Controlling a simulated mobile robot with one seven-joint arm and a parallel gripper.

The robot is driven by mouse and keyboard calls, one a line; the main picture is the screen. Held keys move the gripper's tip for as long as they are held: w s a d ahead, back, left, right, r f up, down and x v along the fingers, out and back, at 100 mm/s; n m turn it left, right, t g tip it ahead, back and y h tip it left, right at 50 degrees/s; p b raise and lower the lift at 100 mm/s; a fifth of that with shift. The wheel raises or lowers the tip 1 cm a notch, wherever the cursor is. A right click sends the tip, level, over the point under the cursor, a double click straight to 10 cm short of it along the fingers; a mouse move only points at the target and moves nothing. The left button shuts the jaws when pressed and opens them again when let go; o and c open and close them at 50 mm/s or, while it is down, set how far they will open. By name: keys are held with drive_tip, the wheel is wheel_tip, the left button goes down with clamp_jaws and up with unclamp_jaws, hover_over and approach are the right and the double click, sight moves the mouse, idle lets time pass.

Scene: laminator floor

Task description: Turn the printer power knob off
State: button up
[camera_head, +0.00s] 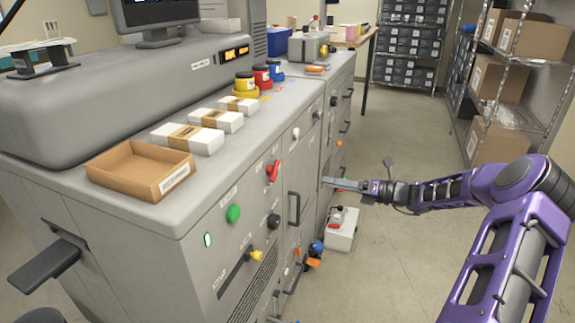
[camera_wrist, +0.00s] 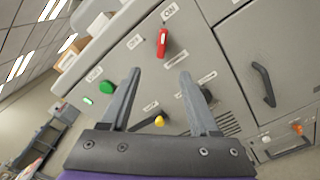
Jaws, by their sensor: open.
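A red lever-like knob (camera_head: 272,171) sits on the grey printer's front panel, above and right of a round green button (camera_head: 233,213). In the wrist view the red knob (camera_wrist: 163,42) lies ahead of my gripper, near small labels; one looks like ON, above it. The knob's long side runs roughly up and down in that view. My gripper (camera_wrist: 159,74) is open and empty, its two fingers spread toward the panel and apart from the knob. In the head view my gripper (camera_head: 340,184) is to the right of the panel. Which knob is the power knob cannot be read for certain.
A black knob (camera_head: 273,220), a yellow knob (camera_head: 256,256) and a black handle (camera_head: 294,208) share the panel. A cardboard tray (camera_head: 140,170) and paper packs sit on top. A white box (camera_head: 342,229) stands on the floor; the aisle (camera_head: 395,255) has free room.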

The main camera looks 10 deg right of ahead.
approach(278, 169)
drive_tip(key=shift+m, duration=0.3)
drive_tip(key=x, duration=0.9)
drive_tip(key=shift+w+a+f+b, duration=0.1)
drive_tip(key=shift+w+a+b, duration=0.15)
drive_tip(key=shift+b, duration=0.15)
clamp_jaws()
